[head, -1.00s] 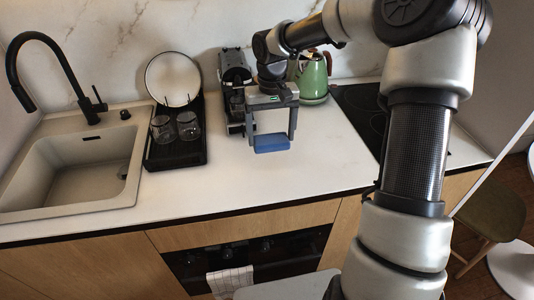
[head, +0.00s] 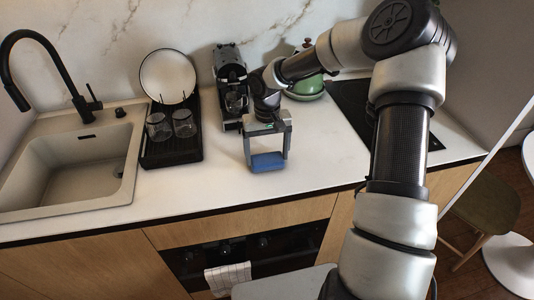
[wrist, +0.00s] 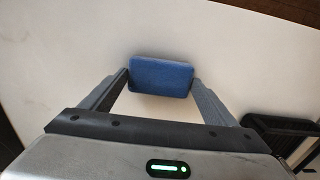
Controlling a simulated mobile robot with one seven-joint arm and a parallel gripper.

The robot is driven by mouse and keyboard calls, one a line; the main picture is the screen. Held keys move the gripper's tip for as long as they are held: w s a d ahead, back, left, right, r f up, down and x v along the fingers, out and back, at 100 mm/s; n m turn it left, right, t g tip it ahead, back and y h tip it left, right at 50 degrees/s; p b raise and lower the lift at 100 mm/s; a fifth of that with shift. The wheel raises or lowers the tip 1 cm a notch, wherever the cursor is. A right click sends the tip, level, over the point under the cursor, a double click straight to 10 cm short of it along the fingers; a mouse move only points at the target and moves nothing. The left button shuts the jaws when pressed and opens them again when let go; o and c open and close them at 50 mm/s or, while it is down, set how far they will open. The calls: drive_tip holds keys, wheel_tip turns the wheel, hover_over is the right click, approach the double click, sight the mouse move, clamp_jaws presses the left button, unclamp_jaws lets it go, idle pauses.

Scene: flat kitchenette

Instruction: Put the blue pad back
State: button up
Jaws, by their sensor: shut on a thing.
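The blue pad (head: 267,161) is a small block with rounded edges. My gripper (head: 267,156) is shut on it, with one finger at each end, over the white counter in front of the coffee machine. In the wrist view, the blue pad (wrist: 161,75) sits between the fingertips of my gripper (wrist: 161,82) with pale counter around it. I cannot tell how high the pad is above the counter.
A black dish rack (head: 172,146) with two glasses and a white plate (head: 168,77) stands to the left, beside the sink (head: 75,165). A coffee machine (head: 229,80) and a green kettle (head: 304,86) stand behind. The dark hob (head: 372,112) is to the right. The front counter is clear.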

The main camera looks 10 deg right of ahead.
sight(267, 158)
drive_tip(key=o, duration=0.9)
drive_tip(key=shift+o, duration=0.2)
wheel_tip(267, 158, up, 12)
